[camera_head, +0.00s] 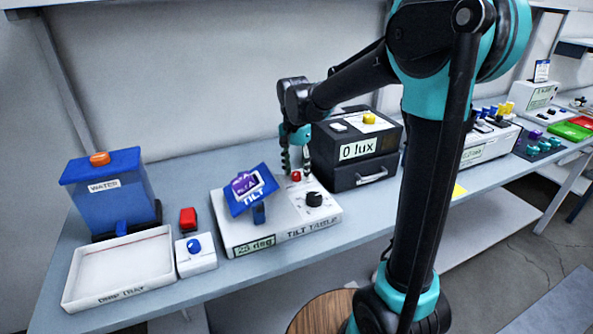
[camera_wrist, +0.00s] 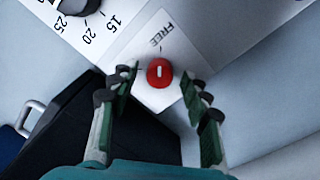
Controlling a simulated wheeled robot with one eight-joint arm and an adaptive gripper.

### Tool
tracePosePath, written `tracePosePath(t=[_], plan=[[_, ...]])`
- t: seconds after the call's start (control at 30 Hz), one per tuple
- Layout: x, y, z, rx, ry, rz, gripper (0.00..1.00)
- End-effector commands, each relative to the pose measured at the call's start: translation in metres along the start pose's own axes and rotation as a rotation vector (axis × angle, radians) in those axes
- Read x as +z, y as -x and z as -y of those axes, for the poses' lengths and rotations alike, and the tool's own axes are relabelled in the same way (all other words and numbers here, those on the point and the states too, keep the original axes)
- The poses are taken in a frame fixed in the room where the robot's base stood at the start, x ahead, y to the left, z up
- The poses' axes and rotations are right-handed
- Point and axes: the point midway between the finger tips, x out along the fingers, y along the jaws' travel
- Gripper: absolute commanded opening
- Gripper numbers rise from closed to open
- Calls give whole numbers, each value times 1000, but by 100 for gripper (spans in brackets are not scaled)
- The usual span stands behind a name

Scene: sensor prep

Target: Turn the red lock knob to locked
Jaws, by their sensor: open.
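The red lock knob (camera_head: 296,176) sits on the back part of the white tilt table (camera_head: 241,238). In the wrist view the red knob (camera_wrist: 160,73) shows a short white mark on its top, with the printed word FREE (camera_wrist: 160,35) above it. My gripper (camera_head: 297,170) points down at the knob. In the wrist view my gripper (camera_wrist: 163,85) is open, with one finger on each side of the knob and a visible gap on both sides. Any other label around the knob is not readable.
A black dial (camera_head: 314,199) with numbers stands on the same table. A blue tilted plate (camera_head: 250,189) is to the left. A black 0 lux box (camera_head: 357,150) stands close to the right of my gripper. A blue water tank (camera_head: 110,190) and drip tray (camera_head: 122,270) are at far left.

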Motion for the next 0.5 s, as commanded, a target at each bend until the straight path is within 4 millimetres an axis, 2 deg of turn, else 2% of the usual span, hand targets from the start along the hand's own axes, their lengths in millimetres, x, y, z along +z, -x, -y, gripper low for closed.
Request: tracePosePath(t=[0.27, 0.5], plan=[[0, -2, 0, 0, 0, 0, 47], [0, -1, 0, 0, 0, 0, 19]])
